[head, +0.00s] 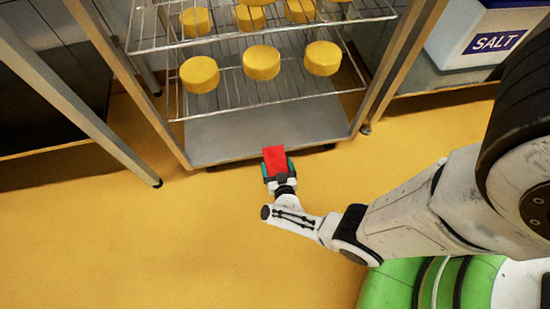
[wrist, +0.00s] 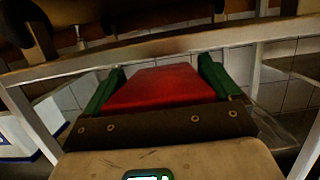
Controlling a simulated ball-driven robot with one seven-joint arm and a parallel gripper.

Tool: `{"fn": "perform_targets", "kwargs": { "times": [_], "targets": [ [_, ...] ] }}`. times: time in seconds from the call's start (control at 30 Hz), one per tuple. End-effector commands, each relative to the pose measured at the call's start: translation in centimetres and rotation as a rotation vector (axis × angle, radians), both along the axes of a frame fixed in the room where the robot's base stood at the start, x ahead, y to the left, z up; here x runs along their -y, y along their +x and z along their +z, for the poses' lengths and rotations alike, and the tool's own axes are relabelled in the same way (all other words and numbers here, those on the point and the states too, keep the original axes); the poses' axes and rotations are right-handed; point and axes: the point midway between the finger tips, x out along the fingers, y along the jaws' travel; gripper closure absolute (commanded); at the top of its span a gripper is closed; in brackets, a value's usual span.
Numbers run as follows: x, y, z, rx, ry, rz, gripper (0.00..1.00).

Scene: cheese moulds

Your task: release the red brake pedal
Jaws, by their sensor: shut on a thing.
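The red brake pedal (head: 273,160) is a flat red plate at the front lower edge of the wheeled rack, low near the floor. My gripper (head: 276,166) is at the pedal, its green fingers on either side of it. In the wrist view, the red pedal (wrist: 160,86) fills the space between the two green fingers of my gripper (wrist: 160,84), which is shut on it. The pedal's join to the rack is hidden from me.
The rack's bottom shelf (head: 262,128) lies just beyond the pedal. Yellow cheese rounds (head: 261,62) sit on the wire shelves above. A salt bin (head: 487,34) stands at the upper right. The yellow floor (head: 150,240) is clear at the left.

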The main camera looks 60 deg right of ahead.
Motion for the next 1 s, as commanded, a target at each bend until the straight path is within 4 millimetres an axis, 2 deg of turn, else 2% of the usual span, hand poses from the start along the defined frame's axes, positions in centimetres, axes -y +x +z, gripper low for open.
{"fn": "perform_targets", "kwargs": {
  "times": [0.03,0.4,0.43,0.53,0.83,1.0],
  "targets": [
    [0.1,0.1,0.8,0.003,-0.007,-0.003,0.65],
    [0.2,0.2,1.0,0.008,-0.012,-0.004,0.65],
    [0.2,0.2,1.0,0.008,-0.012,-0.004,0.1],
    [0.2,0.2,1.0,0.007,-0.011,-0.004,0.0],
    [-0.1,-0.1,1.0,0.004,-0.008,-0.002,0.0],
    [-1.8,-1.4,1.8,0.003,-0.008,0.002,0.0]
  ]
}}
